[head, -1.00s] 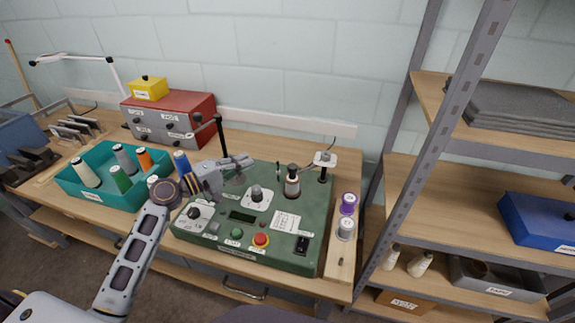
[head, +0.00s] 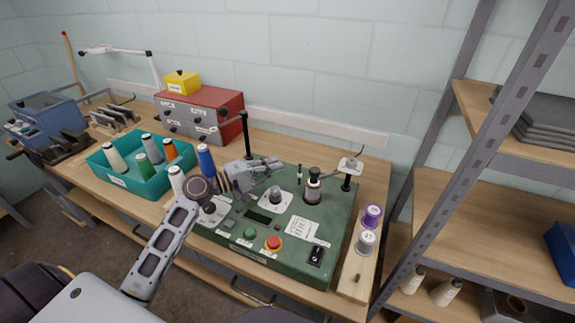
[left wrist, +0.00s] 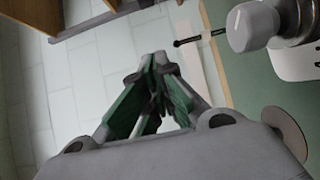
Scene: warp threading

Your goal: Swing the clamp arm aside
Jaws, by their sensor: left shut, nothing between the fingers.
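The green machine (head: 335,221) stands on the bench, with a grey round knob (head: 275,196) near its middle. A second post (head: 347,183) with a pale top stands at the back right, beside a dark-capped spool (head: 312,187). I cannot tell for sure which part is the clamp arm. My left gripper (head: 276,164) is shut and empty above the machine, between the left post and the knob. Its closed fingers show in the left wrist view (left wrist: 158,85). My right gripper is out of view.
A teal tray (head: 124,180) of thread spools is left of the machine, with a blue spool (head: 205,160) by its right. A red box (head: 213,116) stands behind. Purple and grey spools (head: 371,216) stand at right. A metal shelf (head: 470,150) is beyond the bench's right end.

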